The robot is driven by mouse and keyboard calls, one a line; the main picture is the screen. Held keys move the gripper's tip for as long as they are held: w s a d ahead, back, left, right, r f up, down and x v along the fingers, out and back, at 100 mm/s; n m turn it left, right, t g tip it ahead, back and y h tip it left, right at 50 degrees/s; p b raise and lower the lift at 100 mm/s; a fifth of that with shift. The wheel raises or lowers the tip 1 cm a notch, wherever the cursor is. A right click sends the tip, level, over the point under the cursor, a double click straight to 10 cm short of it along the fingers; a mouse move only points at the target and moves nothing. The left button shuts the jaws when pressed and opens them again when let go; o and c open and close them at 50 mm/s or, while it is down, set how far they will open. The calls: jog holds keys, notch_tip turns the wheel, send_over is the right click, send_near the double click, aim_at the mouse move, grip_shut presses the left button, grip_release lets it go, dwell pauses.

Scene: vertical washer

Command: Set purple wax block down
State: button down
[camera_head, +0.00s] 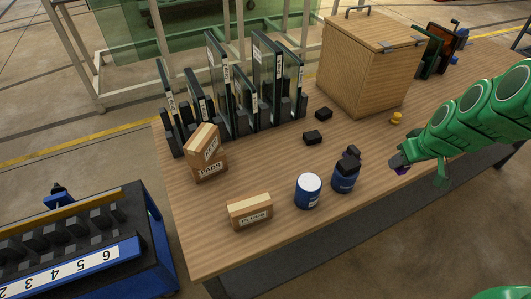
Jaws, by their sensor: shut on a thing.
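My gripper (400,165) is at the end of the green arm on the right, over the front right part of the wooden table (290,190). It is shut on the purple wax block (403,171). Only a small purple patch of the block shows under the dark fingers, and the rest is hidden. The block appears close to the tabletop near the front edge. I cannot tell whether it touches the table.
Left of my gripper stand a dark blue bottle (345,171), a blue can with white lid (308,190) and cardboard boxes (250,211). A yellow knob-like piece (396,118) and a wooden box (367,65) are behind. Racked panels (217,80) stand back left.

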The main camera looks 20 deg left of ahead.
jog(key=s+a+m, duration=0.2)
jog(key=s+a, duration=0.1)
jog(key=a, duration=3.5)
jog(key=shift+t+h, duration=0.3)
jog(key=w+a+f, duration=0.2)
jog(key=w+f, duration=0.1)
jog(key=f, duration=0.1)
jog(key=w+a+f, duration=0.3)
jog(key=w+f, duration=0.1)
jog(key=f, duration=0.1)
jog(key=w+a+f, duration=0.2)
jog(key=w+f, duration=0.1)
jog(key=f, duration=0.1)
jog(key=shift+w+a+f, duration=0.15)
jog(key=shift+a+f, duration=0.15)
jog(key=shift+a, duration=0.05)
jog(key=shift+x, duration=1.05)
jog(key=shift+a+f, duration=0.15)
jog(key=shift+f, duration=1.05)
jog(key=shift+f, duration=0.1)
